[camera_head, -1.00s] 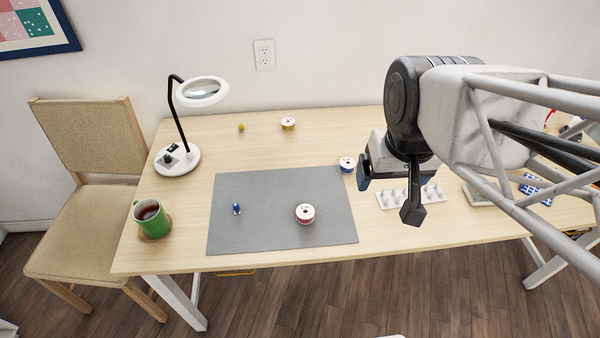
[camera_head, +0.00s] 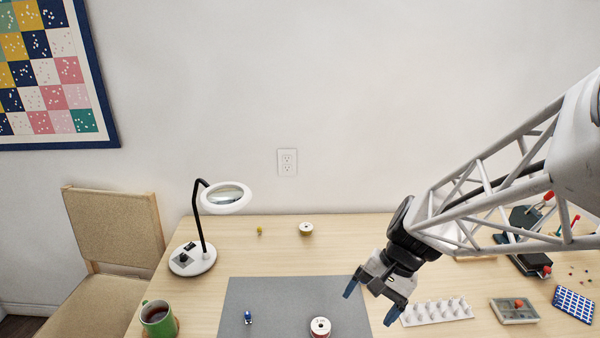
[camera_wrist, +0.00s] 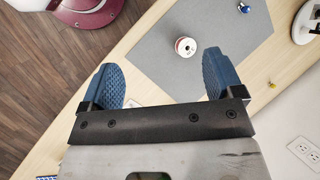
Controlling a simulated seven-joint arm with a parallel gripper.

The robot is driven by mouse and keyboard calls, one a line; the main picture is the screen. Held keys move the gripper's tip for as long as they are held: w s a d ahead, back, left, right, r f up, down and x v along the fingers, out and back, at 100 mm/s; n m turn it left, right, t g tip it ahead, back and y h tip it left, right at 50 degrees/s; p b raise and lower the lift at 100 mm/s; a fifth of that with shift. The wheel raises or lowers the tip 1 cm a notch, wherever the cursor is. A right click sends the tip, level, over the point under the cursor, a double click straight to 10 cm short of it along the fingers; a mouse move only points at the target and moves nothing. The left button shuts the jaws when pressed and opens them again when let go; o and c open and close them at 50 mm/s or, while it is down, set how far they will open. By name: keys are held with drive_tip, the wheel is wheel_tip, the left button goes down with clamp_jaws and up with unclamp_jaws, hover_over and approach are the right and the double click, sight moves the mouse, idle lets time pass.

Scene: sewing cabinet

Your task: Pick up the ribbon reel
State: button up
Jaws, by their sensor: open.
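A white-flanged ribbon reel with red ribbon (camera_head: 320,327) lies on the grey mat (camera_head: 265,298), partly cut by the lower edge of the head view. In the wrist view the red reel (camera_wrist: 186,47) sits above and between the fingertips, well beyond them. Another reel with yellow ribbon (camera_head: 306,229) stands near the back of the table. My gripper (camera_head: 370,302) is open and empty, right of the red reel, apparently above the table. Its blue fingers (camera_wrist: 165,82) are wide apart in the wrist view. The blue reel seen earlier is not visible now.
A magnifier lamp (camera_head: 193,260), green mug (camera_head: 158,318) and small blue item (camera_head: 248,317) are left of the red reel. A white spool rack (camera_head: 437,312), grey tray (camera_head: 514,310) and blue-white checked item (camera_head: 573,303) lie right. The table's back middle is mostly clear.

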drive_tip(key=w+f+m+y, duration=0.4)
drive_tip(key=w+f+m, duration=0.15)
drive_tip(key=f, duration=0.35)
drive_tip(key=m+t+y, duration=0.1)
drive_tip(key=m+y, duration=0.4)
drive_tip(key=m, duration=0.1)
approach(324, 325)
drive_tip(key=shift+r+x, duration=0.2)
drive_tip(key=shift+x, duration=0.9)
drive_tip(key=shift+s+a+h, duration=0.1)
drive_tip(key=shift+a+h, duration=0.1)
drive_tip(key=shift+h, duration=0.1)
drive_tip(key=shift+x, duration=1.2)
drive_tip(key=shift+x, duration=2.6)
drive_tip(key=shift+c, duration=0.2)
drive_tip(key=c, duration=1)
